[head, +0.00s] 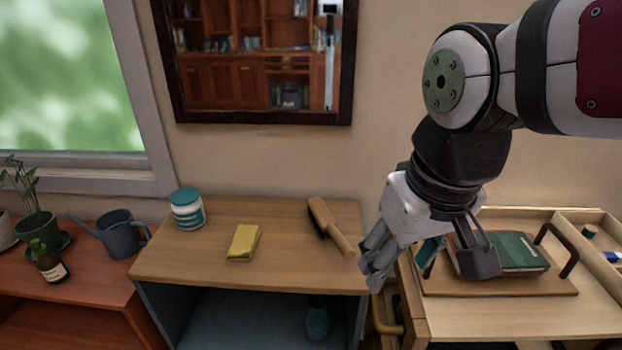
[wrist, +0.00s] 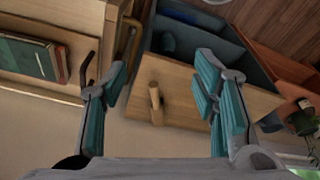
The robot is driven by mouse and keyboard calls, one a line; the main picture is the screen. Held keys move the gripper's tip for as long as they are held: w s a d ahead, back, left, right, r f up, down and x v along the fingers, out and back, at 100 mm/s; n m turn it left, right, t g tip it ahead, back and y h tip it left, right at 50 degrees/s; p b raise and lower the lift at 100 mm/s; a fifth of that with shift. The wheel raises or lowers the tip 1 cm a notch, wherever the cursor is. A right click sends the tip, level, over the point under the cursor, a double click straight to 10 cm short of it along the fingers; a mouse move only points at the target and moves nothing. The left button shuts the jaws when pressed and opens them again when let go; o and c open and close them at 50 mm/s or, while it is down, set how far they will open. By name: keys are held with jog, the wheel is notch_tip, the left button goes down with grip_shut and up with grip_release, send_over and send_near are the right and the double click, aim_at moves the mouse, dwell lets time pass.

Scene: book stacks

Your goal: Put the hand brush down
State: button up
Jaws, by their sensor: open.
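The hand brush (head: 328,226) has a light wooden back and handle with dark bristles. It lies on the light wooden top of a low shelf unit (head: 290,262), near the right rear, its handle pointing toward the front right. My gripper (head: 420,272) is open and empty to the right of the brush, near the shelf unit's right edge, apart from it. In the wrist view the brush (wrist: 155,104) lies beyond and between the open fingers (wrist: 165,88) with teal pads.
A yellow folded cloth (head: 243,242) and a white and teal jar (head: 187,209) share the top. A tray (head: 500,284) with dark handles holds green books (head: 520,250) at right. A watering can (head: 116,234) and a bottle (head: 48,264) stand at left.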

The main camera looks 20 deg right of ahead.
jog(key=s, duration=0.8)
jog(key=shift+f+g, duration=0.3)
jog(key=shift+f, duration=0.05)
jog(key=shift+s, duration=0.1)
notch_tip(320, 180, up, 12)
jog(key=t+p, duration=0.2)
jog(key=p, duration=0.8)
jog(key=shift+o, duration=0.5)
jog(key=shift+d+f, duration=0.1)
jog(key=shift+f, duration=0.05)
